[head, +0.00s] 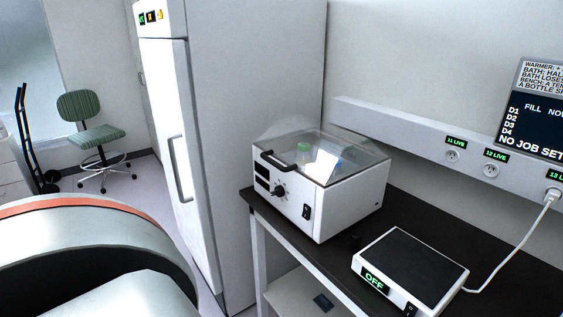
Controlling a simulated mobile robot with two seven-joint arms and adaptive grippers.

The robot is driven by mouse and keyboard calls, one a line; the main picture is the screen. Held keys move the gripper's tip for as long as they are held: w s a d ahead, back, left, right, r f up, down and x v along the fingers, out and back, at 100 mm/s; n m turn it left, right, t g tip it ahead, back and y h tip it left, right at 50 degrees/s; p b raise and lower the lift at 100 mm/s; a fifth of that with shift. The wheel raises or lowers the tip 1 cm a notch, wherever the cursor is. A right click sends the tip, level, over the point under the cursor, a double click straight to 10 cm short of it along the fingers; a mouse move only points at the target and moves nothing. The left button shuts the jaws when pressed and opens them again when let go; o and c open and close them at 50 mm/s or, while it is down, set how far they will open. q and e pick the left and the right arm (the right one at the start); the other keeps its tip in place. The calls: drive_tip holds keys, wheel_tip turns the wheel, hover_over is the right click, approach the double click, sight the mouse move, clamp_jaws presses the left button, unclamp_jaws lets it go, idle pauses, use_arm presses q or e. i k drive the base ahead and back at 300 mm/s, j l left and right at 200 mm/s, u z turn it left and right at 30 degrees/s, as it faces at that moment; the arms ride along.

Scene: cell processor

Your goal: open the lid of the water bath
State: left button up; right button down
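The water bath (335,208) is a white box on the dark bench, in the middle of the head view. Its clear lid (345,154) lies over the top and looks closed. A black handle (280,161) is at the lid's front left edge. The front has a knob, a small dark display and a black switch. Neither of my grippers is in view. A large part of my arm fills the lower left.
A flat device (410,267) reading OFF sits on the bench (480,240), right of the bath. A tall white cabinet (185,130) stands left of it. Wall sockets (453,156) and a dark screen (535,125) are at right. A green chair (90,125) stands far left.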

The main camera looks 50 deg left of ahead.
sight(306, 123)
drive_tip(key=u, duration=1.55)
drive_tip(key=i, duration=0.3)
